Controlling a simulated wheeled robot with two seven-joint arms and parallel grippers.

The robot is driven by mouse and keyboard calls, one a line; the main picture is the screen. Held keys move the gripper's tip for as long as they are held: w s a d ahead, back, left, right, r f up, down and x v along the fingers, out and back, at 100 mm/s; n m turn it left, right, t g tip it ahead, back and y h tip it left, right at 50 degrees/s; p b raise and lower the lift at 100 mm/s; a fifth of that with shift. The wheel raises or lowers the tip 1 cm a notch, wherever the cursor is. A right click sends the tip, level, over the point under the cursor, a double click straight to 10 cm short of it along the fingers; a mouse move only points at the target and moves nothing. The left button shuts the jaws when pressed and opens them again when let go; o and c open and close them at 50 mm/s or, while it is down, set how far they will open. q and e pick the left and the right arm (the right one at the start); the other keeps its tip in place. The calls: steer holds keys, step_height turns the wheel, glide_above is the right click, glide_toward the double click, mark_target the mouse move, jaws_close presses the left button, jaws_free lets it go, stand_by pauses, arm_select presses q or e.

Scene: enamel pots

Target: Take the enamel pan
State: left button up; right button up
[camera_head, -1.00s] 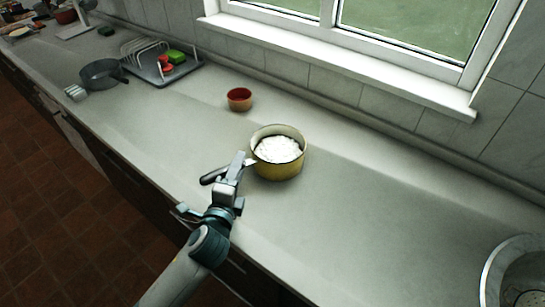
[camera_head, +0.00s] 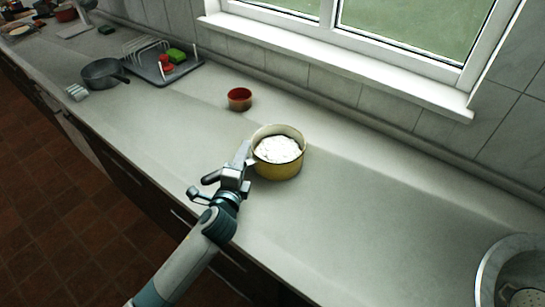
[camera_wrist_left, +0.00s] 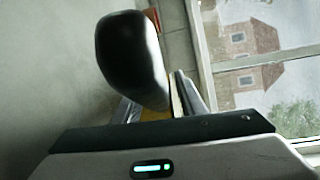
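The yellow enamel pan (camera_head: 265,170) stands on the counter, with white contents inside. Its dark handle (camera_head: 211,178) points left, past my left gripper (camera_head: 246,156); the handle's thick black end also shows large in the left wrist view (camera_wrist_left: 130,55). My left gripper's fingers lie on both sides of the handle, close to the pan's wall. The handle covers much of the gap between the fingers, so I cannot tell whether they press on it. The pan rests level on the counter. My right gripper is not in view.
A small red-brown bowl (camera_head: 239,99) stands behind the pan, to its left. A grey pot (camera_head: 100,74) and a dish rack (camera_head: 150,64) are farther left. The counter (camera_head: 370,215) right of the pan is clear.

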arm_select(q)
jaws_close()
steer(key=shift+f, duration=0.1)
steer(key=shift+s+f, duration=0.15)
steer(key=shift+f, duration=0.15)
stand_by(0.8)
steer(key=shift+r, duration=0.25)
